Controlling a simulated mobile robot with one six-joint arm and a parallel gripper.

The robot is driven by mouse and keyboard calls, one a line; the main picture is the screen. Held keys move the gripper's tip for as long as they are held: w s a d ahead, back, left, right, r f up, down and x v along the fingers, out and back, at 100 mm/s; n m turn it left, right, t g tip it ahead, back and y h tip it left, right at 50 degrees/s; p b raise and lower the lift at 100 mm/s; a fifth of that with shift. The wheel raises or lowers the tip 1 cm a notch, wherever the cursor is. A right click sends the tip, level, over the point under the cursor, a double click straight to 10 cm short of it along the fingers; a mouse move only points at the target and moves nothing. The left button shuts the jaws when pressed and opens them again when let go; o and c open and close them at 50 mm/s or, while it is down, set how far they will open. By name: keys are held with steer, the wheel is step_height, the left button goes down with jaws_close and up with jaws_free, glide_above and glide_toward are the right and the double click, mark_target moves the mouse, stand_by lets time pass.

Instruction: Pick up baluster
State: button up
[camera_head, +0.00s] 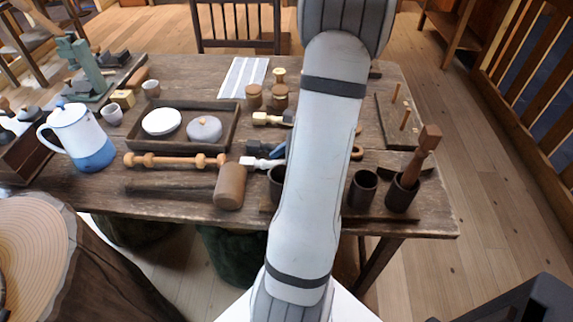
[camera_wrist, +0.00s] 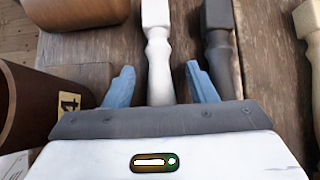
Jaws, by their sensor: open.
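Several balusters lie on the worn wooden table. A white baluster (camera_wrist: 158,55) lies between the two blue fingers of my open gripper (camera_wrist: 162,72) in the wrist view, with a gap on each side. Its lower end is hidden behind the gripper body. A dark baluster (camera_wrist: 220,45) lies just right of the right finger, and a pale baluster (camera_wrist: 311,28) lies at the right edge. In the head view the white baluster (camera_head: 258,163), dark baluster (camera_head: 259,148) and pale baluster (camera_head: 268,119) show left of my arm, which covers most of the gripper.
A long turned spindle (camera_head: 175,160), a tray (camera_head: 230,130) and a blue-white jug (camera_head: 82,138) stand left. Dark cups (camera_head: 362,190) stand right of my arm.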

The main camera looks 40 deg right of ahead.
steer(key=c, duration=1.1)
steer(key=shift+r, duration=0.1)
